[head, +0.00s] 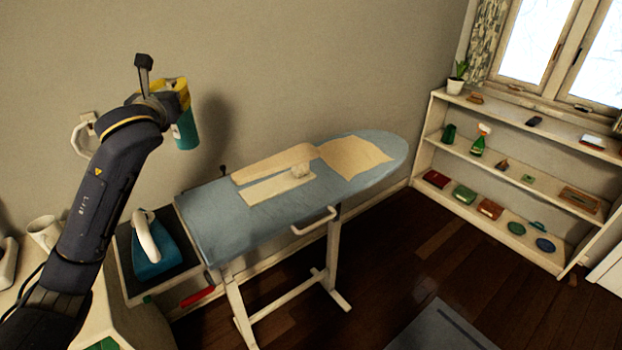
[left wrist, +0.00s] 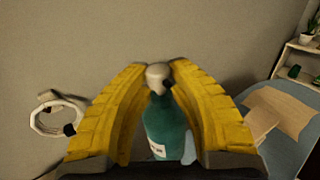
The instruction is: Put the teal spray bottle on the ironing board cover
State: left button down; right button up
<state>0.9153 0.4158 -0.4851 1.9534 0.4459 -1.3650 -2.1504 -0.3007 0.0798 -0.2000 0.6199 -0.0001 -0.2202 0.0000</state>
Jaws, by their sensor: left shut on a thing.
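My left gripper (head: 178,88), with yellow finger pads, is shut on the teal spray bottle (head: 186,132). It holds the bottle in the air, above and left of the ironing board. In the left wrist view the teal spray bottle (left wrist: 165,128) with its pale nozzle sits between the yellow fingers. The blue ironing board cover (head: 225,222) stretches below and to the right. It also shows at the right edge of the left wrist view (left wrist: 284,150). My right gripper is not in view.
Folded beige cloths (head: 355,158) and a small pale item (head: 300,171) lie on the cover. An iron (head: 152,245) stands on the rest at the board's left end. A white shelf (head: 425,150) with several small objects stands at right. The cover's front left is bare.

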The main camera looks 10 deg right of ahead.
pick_arm(q)
jog(key=shift+w+a+f+n+y, duration=0.15)
jog(key=shift+w+f+y, duration=0.1)
jog(key=shift+f, duration=0.15)
jog(key=shift+w+a+f+n+y, duration=0.1)
jog(key=shift+w+f+n+y, duration=0.1)
jog(key=shift+f, duration=0.2)
jog(key=shift+a+f+y, duration=0.25)
jog(key=shift+a+y, duration=0.1)
notch_tip(320, 180, down, 20)
jog(key=shift+r, duration=0.15)
jog(key=shift+f, duration=0.2)
jog(key=c, duration=1.3)
grip_release()
jog(key=shift+o, duration=0.2)
jog(key=shift+r, duration=0.15)
